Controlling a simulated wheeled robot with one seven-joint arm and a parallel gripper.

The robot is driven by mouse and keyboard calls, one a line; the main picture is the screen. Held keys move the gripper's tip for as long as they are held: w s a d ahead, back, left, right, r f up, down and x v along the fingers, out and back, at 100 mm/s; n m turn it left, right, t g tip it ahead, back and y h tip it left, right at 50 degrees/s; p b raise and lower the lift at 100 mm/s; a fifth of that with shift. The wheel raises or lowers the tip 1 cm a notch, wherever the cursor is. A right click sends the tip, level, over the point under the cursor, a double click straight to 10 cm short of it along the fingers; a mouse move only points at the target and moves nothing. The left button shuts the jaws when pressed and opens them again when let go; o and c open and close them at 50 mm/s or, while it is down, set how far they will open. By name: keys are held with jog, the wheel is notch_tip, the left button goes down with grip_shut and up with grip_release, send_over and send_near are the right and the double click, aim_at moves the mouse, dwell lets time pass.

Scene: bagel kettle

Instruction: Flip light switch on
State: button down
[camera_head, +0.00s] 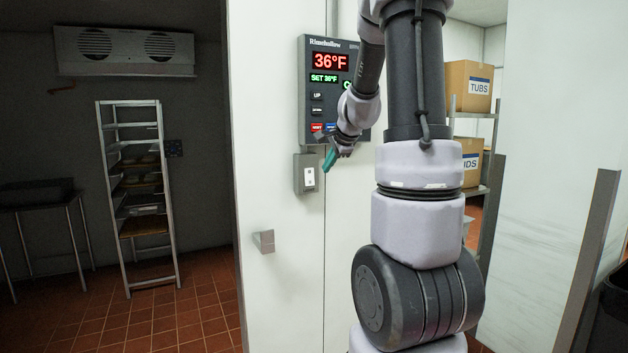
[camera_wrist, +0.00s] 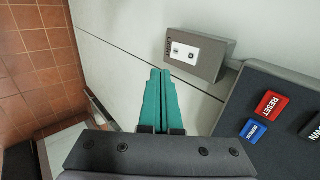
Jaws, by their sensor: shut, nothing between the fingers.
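The light switch is a grey box with a white rocker plate (camera_head: 309,177) on the white wall, just below the control panel. It also shows in the wrist view as a grey box (camera_wrist: 196,53) with a white plate. My gripper (camera_head: 330,160) has teal fingers and is in front of the wall, slightly right of and above the switch. In the wrist view the teal fingertips (camera_wrist: 160,72) lie side by side, closed and empty, to the left of the switch box. They look apart from it. I cannot tell the rocker's position for certain.
The control panel (camera_head: 335,88) reads 36°F and sits above the switch, close to my arm. A dim room with a tray rack (camera_head: 142,195) lies left. Boxes on shelves (camera_head: 469,86) stand at right.

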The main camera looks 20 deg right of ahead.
aim_at(310, 180)
jog(key=shift+w+r+x, duration=0.3)
jog(key=shift+x, duration=1.5)
jog(key=shift+w+r+x, duration=0.3)
jog(key=shift+w+x, duration=0.05)
jog(key=shift+x, duration=1.5)
jog(key=shift+w+r+x, duration=0.3)
jog(key=shift+x, duration=1.5)
jog(key=shift+w+f, duration=0.1)
jog(key=shift+w, duration=0.15)
jog(key=shift+r, duration=0.9)
